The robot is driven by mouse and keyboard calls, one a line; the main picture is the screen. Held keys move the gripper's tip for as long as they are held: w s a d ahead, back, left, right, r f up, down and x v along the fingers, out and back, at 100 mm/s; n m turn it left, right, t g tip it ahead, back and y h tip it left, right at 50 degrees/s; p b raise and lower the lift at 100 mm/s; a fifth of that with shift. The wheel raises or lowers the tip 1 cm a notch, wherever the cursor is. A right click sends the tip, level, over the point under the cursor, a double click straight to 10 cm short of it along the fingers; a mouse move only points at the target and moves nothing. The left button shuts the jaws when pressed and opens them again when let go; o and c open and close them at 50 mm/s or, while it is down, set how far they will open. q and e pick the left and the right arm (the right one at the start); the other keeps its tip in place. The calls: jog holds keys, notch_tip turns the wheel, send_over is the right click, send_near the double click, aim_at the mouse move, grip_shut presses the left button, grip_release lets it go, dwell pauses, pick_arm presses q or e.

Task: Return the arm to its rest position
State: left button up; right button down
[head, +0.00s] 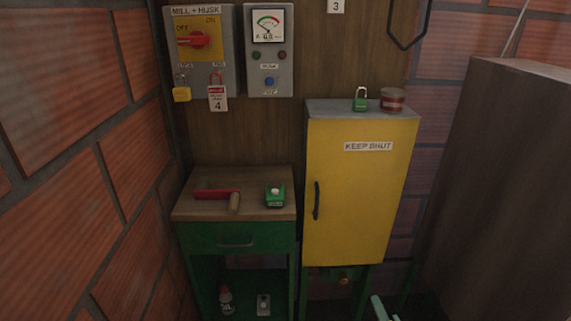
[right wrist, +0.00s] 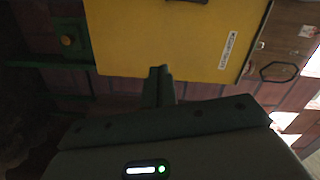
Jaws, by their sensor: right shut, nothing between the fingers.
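My right gripper (head: 379,306) shows only as a small pale tip at the bottom edge of the head view, in front of the yellow cabinet's (head: 360,195) legs and below its door. In the right wrist view the two fingers (right wrist: 159,72) are together, with nothing between them. The yellow cabinet (right wrist: 190,35) lies beyond the fingertips there, and it looks turned on its side. Its door is closed in the head view. My left gripper is in neither view.
A wooden-topped green bench (head: 215,208) holds a red-handled tool (head: 217,194) and a green device (head: 275,195). A green padlock (head: 361,100) and a reddish tin (head: 392,99) stand on the cabinet. A brown box-like block (head: 500,190) stands at right; brick wall (head: 75,200) closes the left.

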jog(key=d+n, duration=0.3)
jog(key=d, duration=0.8)
jog(key=s+d+f+n+g+h, duration=0.1)
jog(key=s+d+f+n+g, duration=0.3)
jog(key=s+d+f, duration=0.35)
jog(key=s+d+f+n+g+h, duration=0.2)
jog(key=s+d+f+n+g, duration=0.25)
jog(key=s+f, duration=0.55)
jog(key=s+d+f+n+g+h, duration=0.25)
jog(key=s+d, duration=0.35)
jog(key=s, duration=0.4)
jog(key=s+d+f+n+g+h, duration=0.1)
jog(key=s+d+f+n+g, duration=0.3)
jog(key=s, duration=0.7)
jog(key=s+d+f+n+g+h, duration=0.1)
jog(key=s+d+f+g, duration=0.1)
jog(key=s+d, duration=0.65)
jog(key=s+a+f+y, duration=0.1)
jog(key=s+a+f, duration=0.1)
jog(key=a, duration=1)
jog(key=s+a+f+m+y, duration=0.1)
jog(key=a+f, duration=0.3)
jog(key=a, duration=0.9)
jog(key=s+a+f+m+y, duration=0.1)
jog(key=s+a+f+y, duration=0.2)
jog(key=a, duration=1)
jog(key=shift+a, duration=0.25)
